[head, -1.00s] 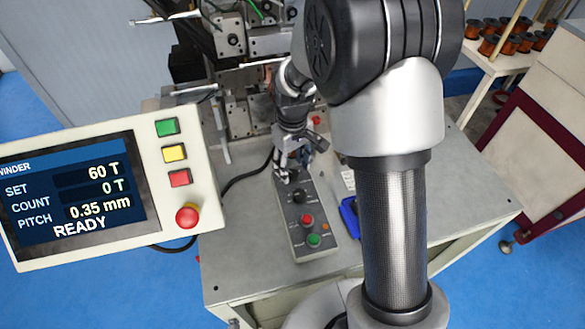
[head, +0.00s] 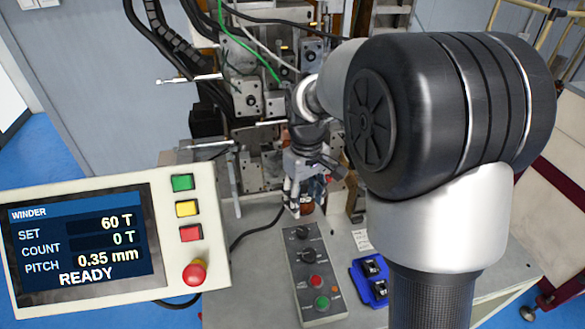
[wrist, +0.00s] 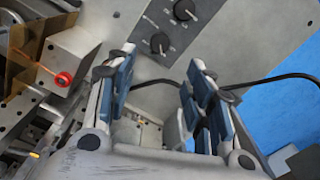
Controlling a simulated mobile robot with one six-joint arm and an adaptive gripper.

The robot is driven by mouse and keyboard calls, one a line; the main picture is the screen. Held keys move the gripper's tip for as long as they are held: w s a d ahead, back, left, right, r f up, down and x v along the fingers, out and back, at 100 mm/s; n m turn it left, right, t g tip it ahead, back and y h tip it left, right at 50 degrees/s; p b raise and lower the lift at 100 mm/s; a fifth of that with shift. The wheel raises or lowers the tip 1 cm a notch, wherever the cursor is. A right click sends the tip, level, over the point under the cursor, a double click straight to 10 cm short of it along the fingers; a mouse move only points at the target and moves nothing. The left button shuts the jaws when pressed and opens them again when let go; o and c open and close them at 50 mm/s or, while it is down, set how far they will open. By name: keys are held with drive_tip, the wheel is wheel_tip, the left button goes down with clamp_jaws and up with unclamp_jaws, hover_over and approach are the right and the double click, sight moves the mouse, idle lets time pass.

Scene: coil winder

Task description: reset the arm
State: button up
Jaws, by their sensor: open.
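My gripper (head: 296,200) hangs from my arm over the worktable, just beyond the far end of the grey control box. In the wrist view my gripper (wrist: 160,80) shows two blue-padded fingers standing apart with nothing between them. The control box (head: 318,272) carries black knobs, a red button (head: 315,282) and a green button (head: 322,302). Its knobs (wrist: 160,43) also show in the wrist view, beyond the fingertips. My arm's large elbow covers the right of the head view.
The winding machine (head: 262,95) with cables stands behind my gripper. A display panel (head: 85,235) at the left reads READY, SET 60 T, COUNT 0 T. A blue holder (head: 371,282) sits right of the control box. A red-tipped part (wrist: 63,80) is left of the fingers.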

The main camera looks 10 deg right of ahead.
drive_tip(key=s+r+m+t+b, duration=0.2)
drive_tip(key=s+r, duration=0.6)
drive_tip(key=s, duration=0.3)
drive_tip(key=s+m+t+b, duration=0.1)
drive_tip(key=s+m+t, duration=0.1)
drive_tip(key=s, duration=1.1)
drive_tip(key=shift+f+m+t, duration=0.3)
drive_tip(key=shift+f, duration=0.15)
drive_tip(key=shift+d, duration=0.15)
